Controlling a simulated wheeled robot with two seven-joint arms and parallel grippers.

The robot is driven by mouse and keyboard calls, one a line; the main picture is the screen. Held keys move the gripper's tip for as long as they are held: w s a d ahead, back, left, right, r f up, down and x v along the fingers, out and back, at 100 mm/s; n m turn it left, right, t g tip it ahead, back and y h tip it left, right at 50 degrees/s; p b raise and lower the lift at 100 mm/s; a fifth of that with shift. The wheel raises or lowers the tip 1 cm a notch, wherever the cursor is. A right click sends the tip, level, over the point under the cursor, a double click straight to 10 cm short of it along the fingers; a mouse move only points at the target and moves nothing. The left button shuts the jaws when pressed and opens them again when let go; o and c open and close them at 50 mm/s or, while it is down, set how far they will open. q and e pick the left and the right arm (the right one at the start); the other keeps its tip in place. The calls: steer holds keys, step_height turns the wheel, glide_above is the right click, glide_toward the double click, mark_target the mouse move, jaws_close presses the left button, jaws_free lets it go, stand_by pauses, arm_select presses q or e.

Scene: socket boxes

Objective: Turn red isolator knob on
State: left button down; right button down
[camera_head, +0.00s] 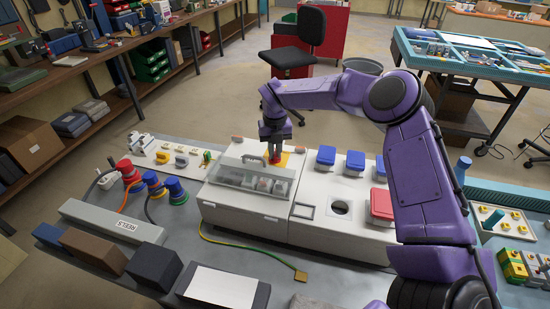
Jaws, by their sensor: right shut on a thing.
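The red isolator knob (275,159) sits in front of a yellow plate (285,160) at the back of the left white socket box (248,216). My right arm reaches in from the right, and its right gripper (275,153) points down and is shut on the knob. The fingers hide most of the knob, so its turn angle cannot be told. A clear cover (235,172) with a grey handle is on the front of the same box, just ahead of the gripper. My left gripper is not in view.
A second white box (340,232) with blue lids (326,156) and a red lid (382,203) stands to the right. Red and blue plugs (128,170) with cables stand to the left. A green-yellow cable (245,257) lies in front. Dark blocks line the near edge.

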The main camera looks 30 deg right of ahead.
steer(key=m+b, duration=0.3)
steer(key=b, duration=0.1)
steer(key=m+b, duration=0.7)
steer(key=shift+w+f+m+b, duration=0.1)
steer(key=shift+f+m+b, duration=0.15)
steer(key=shift+m+b, duration=0.15)
steer(key=shift+r+m+b, duration=0.15)
steer(key=shift+m+b, duration=1.3)
steer(key=shift+m, duration=0.15)
steer(key=c, duration=1.1)
jaws_free()
steer(key=shift+d, duration=0.1)
steer(key=shift+c, duration=0.2)
steer(key=shift+d, duration=0.1)
steer(key=shift+r, duration=0.25)
step_height(320, 180, up, 10)
steer(key=p, duration=0.1)
steer(key=shift+p, duration=0.35)
